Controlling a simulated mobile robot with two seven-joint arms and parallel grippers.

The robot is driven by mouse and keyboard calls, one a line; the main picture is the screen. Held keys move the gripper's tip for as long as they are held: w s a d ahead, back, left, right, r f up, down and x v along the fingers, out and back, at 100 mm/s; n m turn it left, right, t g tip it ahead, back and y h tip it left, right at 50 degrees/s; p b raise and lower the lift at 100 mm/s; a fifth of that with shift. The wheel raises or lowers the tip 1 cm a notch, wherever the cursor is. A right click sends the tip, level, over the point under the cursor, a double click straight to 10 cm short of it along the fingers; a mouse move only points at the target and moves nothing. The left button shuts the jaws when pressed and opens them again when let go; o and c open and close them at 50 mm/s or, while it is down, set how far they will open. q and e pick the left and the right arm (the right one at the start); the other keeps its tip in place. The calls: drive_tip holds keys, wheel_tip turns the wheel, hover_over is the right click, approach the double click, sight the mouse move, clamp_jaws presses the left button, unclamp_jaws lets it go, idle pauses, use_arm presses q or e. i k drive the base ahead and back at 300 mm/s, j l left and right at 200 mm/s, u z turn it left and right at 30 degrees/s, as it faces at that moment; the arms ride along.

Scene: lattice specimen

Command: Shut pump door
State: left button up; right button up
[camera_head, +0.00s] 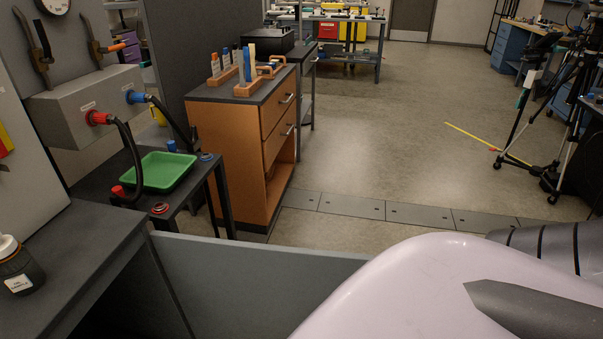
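A flat grey-blue panel (255,285) stands upright in the lower middle, running right from the front leg of the dark bench (85,255) at lower left. It looks like an open door, but no label or handle shows on it, so I cannot tell for sure that it is the pump door. Its lower part is cut off by the frame and its right end is hidden behind a pale rounded shell, which seems to be part of my own body. No pump is clearly visible. Neither gripper can be made out.
A dark side table holds a green tray (160,171), below a grey box (85,115) with red and blue hose connectors. A wooden drawer cabinet (240,140) stands beyond the panel. A capped bottle (18,268) is on the bench. Open floor lies centre right; a tripod (555,130) stands right.

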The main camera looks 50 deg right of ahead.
sight(224, 289)
drive_tip(key=k+l+z, duration=0.1)
drive_tip(key=z, duration=1.15)
drive_tip(key=l+u, duration=0.15)
drive_tip(key=l, duration=0.25)
drive_tip(key=k+l+u, duration=0.15)
drive_tip(key=l, duration=0.25)
drive_tip(key=i+l+u, duration=0.1)
drive_tip(key=l+u, duration=1.1)
drive_tip(key=l, duration=0.2)
drive_tip(key=l+u, duration=0.55)
drive_tip(key=l, duration=0.15)
drive_tip(key=l+u, duration=0.45)
drive_tip(key=l, duration=0.3)
drive_tip(key=l+u, duration=0.45)
drive_tip(key=l, duration=0.3)
drive_tip(key=l+u, duration=0.2)
drive_tip(key=l, duration=0.5)
